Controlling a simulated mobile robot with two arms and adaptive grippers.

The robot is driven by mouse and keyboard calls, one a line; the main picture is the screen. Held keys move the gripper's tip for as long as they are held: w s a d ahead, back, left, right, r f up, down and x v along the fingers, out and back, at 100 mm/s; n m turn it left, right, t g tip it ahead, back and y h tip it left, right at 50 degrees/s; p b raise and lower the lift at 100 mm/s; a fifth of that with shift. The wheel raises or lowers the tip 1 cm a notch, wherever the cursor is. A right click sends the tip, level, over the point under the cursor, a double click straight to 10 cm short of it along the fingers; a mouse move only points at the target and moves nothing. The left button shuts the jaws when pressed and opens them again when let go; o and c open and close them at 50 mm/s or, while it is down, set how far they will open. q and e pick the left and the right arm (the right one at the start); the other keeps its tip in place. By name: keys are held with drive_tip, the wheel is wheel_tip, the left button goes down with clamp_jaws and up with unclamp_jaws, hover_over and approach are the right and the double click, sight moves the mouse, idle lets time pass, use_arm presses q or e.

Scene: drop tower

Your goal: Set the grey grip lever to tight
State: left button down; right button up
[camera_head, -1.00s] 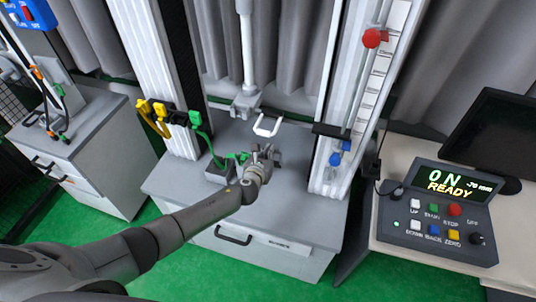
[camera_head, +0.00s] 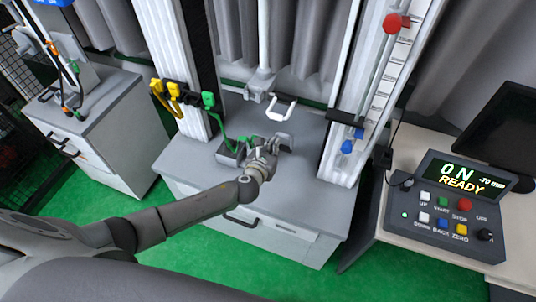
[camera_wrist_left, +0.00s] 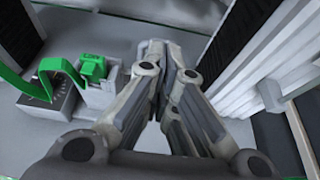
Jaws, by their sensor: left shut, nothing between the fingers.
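My left gripper (camera_head: 268,152) is shut and empty over the grey bench top of the tower, between its two white columns. In the left wrist view its fingers (camera_wrist_left: 160,55) point away from the camera and meet near the top. A grey part (camera_head: 286,141) lies right by the fingertips in the head view; I cannot tell whether it is the grip lever, nor its setting, because the gripper covers much of that spot. A white U-shaped handle (camera_head: 282,107) hangs just behind. My right gripper is not in view.
A grey block with a green plug (camera_wrist_left: 92,68) and green cable stands left of the fingers. Yellow and green clips (camera_head: 208,99) sit on the left column. A control box (camera_head: 450,210) reading "0 N, READY" stands at the right. The bench's front right top is clear.

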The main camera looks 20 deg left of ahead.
use_arm(q)
drive_tip(key=v, duration=0.5)
drive_tip(key=shift+s, duration=0.15)
idle(0.3)
drive_tip(key=s+a+f+n+g+b, duration=0.1)
drive_tip(key=s+a+f+n+g, duration=0.15)
drive_tip(key=s+f+n, duration=0.55)
drive_tip(key=s+a+f+n+g+y+b, duration=0.1)
drive_tip(key=s+a+f+n+g+b, duration=0.2)
drive_tip(key=f, duration=1)
drive_tip(key=s+a+f+n+g, duration=0.2)
drive_tip(key=s+f+n, duration=0.35)
drive_tip(key=f, duration=0.45)
drive_tip(key=s+f+n+g+b, duration=0.1)
drive_tip(key=s+f+n, duration=0.4)
drive_tip(key=s, duration=0.5)
drive_tip(key=s+d+f+n+g+b, duration=0.1)
drive_tip(key=s+f+n, duration=0.4)
drive_tip(key=s, duration=0.5)
drive_tip(key=s+f+n+g+b, duration=0.1)
drive_tip(key=s+f+n+g, duration=0.2)
drive_tip(key=s+f+n, duration=0.3)
drive_tip(key=s+n, duration=0.1)
drive_tip(key=s, duration=0.3)
drive_tip(key=shift+d+h, duration=0.3)
